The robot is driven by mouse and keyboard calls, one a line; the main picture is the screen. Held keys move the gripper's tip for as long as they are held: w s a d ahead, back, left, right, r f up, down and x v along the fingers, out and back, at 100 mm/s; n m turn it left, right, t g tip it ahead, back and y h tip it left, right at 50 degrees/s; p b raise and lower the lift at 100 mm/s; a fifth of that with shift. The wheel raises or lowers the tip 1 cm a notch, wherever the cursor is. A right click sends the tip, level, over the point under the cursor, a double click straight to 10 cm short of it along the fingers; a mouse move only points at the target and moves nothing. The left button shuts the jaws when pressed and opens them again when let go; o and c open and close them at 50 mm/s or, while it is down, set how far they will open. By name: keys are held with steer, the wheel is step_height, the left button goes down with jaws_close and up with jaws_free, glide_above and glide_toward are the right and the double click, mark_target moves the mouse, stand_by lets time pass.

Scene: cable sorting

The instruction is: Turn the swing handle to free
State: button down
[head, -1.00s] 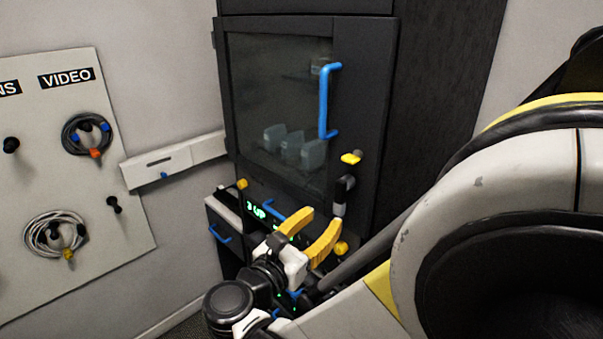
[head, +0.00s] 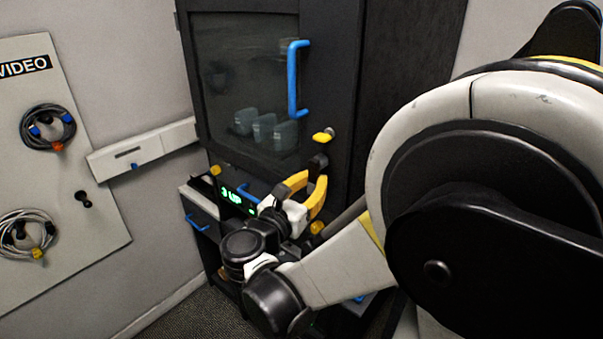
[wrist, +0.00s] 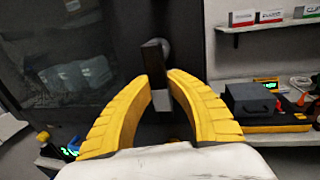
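The black swing handle (head: 318,162) is on the right edge of the dark cabinet door, below a yellow latch (head: 322,136). Its lower part is hidden behind my fingers in the head view. In the wrist view the handle (wrist: 153,62) hangs straight ahead, and its light grey lower end (wrist: 162,100) shows between my fingers. My gripper (head: 315,178) has yellow fingers and reaches up to the handle. In the wrist view my gripper (wrist: 158,78) is partly open, its fingertips on either side of the handle, with a gap still visible. Contact is unclear.
The glass-fronted cabinet (head: 240,165) has a blue door handle (head: 295,80) above the swing handle and a yellow knob (head: 316,228) below. A green display (head: 232,196) glows at lower left. Shelves with a black case (wrist: 250,100) stand to the right in the wrist view.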

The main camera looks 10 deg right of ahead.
mark_target(309, 151)
steer(key=shift+w+a+m, duration=0.1)
steer(key=shift+m, duration=0.2)
steer(key=shift+w+a+f+m+b, duration=0.1)
steer(key=shift+w+a+m+b, duration=0.15)
steer(key=shift+m+b, duration=0.7)
steer(key=r+m+h, duration=0.1)
steer(key=m, duration=0.3)
steer(key=w+a+r+m+h+b, duration=0.1)
steer(key=m, duration=0.4)
steer(key=w+r+m+h+b, duration=0.1)
steer(key=m, duration=0.3)
steer(key=shift+w+a, duration=0.25)
steer(key=shift+a, duration=0.1)
steer(key=shift+r+m+g+h, duration=0.3)
steer(key=shift+m+g, duration=0.05)
steer(key=shift+m, duration=0.8)
steer(key=shift+r+m+g+h, duration=0.3)
steer(key=shift+m+g, duration=0.05)
steer(key=shift+m, duration=0.75)
steer(key=c, duration=1.3)
jaws_free()
